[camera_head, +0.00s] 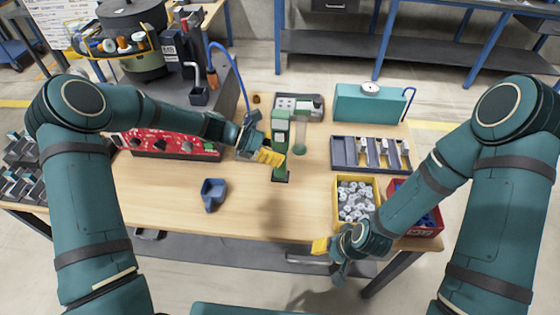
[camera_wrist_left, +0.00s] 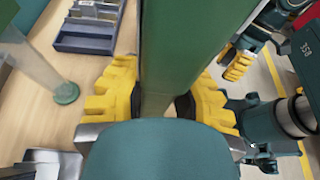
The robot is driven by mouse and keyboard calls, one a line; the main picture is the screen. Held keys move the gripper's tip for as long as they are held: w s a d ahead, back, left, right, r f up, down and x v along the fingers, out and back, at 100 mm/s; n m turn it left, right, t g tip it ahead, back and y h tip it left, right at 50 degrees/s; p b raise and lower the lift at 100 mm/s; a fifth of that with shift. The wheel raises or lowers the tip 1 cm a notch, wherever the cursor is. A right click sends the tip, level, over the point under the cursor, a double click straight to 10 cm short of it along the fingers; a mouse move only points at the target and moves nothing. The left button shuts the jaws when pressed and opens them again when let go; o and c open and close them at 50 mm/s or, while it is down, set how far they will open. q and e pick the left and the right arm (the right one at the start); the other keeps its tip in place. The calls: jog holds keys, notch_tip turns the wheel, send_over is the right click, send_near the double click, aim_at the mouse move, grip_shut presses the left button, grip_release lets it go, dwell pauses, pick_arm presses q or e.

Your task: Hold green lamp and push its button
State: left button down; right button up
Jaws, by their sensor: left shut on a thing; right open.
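The green lamp (camera_head: 281,127) stands upright near the middle of the table. My left gripper (camera_head: 271,157) reaches it from the left, with its yellow fingers at the lamp's post. In the left wrist view the green post (camera_wrist_left: 167,75) runs between the two yellow fingers of the left gripper (camera_wrist_left: 165,100), which is shut on it. I cannot make out the lamp's button. My right gripper (camera_head: 335,252) is open and empty at the table's front edge, apart from the lamp. It also shows at the upper right of the left wrist view (camera_wrist_left: 240,62).
A translucent green tube (camera_head: 300,137) stands right beside the lamp. A yellow bin (camera_head: 336,204) of grey parts and a red bin (camera_head: 427,232) are at the front right. A dark tray (camera_head: 345,154) lies behind them. A blue holder (camera_head: 213,192) sits front left. The table between is clear.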

aim_at(280, 171)
pick_arm(q)
jog(key=shift+r, duration=0.9)
jog(key=shift+f, duration=0.2)
jog(key=shift+f, duration=0.35)
jog(key=shift+f+b, duration=2.45)
jog(key=shift+f, duration=2)
